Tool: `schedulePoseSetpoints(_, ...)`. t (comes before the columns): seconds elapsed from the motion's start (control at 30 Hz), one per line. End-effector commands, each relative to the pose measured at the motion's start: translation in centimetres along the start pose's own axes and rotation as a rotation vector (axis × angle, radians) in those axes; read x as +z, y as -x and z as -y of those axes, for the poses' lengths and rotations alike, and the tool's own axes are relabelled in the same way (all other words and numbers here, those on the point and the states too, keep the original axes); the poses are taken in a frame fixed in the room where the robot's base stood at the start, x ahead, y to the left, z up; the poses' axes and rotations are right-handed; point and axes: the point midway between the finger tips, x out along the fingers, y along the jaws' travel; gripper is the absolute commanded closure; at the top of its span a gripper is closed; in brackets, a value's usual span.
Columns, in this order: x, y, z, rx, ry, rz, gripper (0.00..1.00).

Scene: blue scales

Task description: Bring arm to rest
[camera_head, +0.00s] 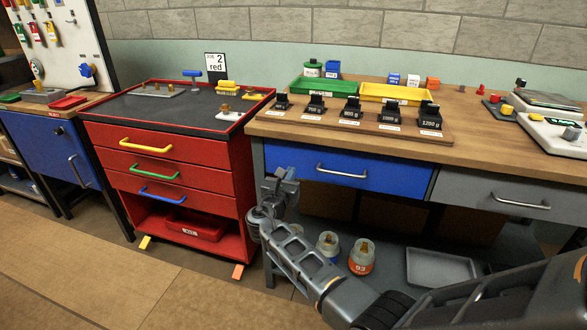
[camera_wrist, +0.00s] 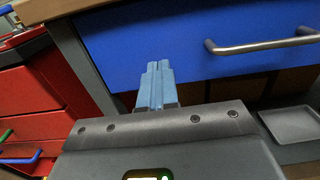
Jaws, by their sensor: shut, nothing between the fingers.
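My arm (camera_head: 312,268) reaches from the lower right of the head view toward the left end of the wooden workbench. My gripper (camera_head: 283,176) is in front of the blue drawer (camera_head: 310,165), near the bench's left leg. In the wrist view the two light blue fingers of my gripper (camera_wrist: 157,70) lie side by side, shut with nothing between them. The blue drawer (camera_wrist: 180,45) fills the upper middle of that view behind the fingers. Its metal handle (camera_wrist: 260,45) is to the right of the fingers, apart from them.
A red tool cabinet (camera_head: 170,165) stands left of the bench, near my gripper. The wooden benchtop (camera_head: 470,120) carries a row of black weights, green and yellow trays, and scales. Floor (camera_head: 90,270) at lower left is clear.

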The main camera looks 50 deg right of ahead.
Motion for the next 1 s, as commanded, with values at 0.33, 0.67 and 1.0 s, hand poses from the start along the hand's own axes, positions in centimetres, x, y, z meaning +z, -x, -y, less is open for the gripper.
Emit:
schedulePoseSetpoints(0.33,-0.1,6.3,0.0,0.002,0.002,-0.002,1.00)
schedulePoseSetpoints(0.67,-0.1,8.2,0.0,-0.001,0.002,-0.001,1.00)
schedulePoseSetpoints(1.0,-3.2,10.7,0.9,0.056,-0.086,-0.085,1.00)
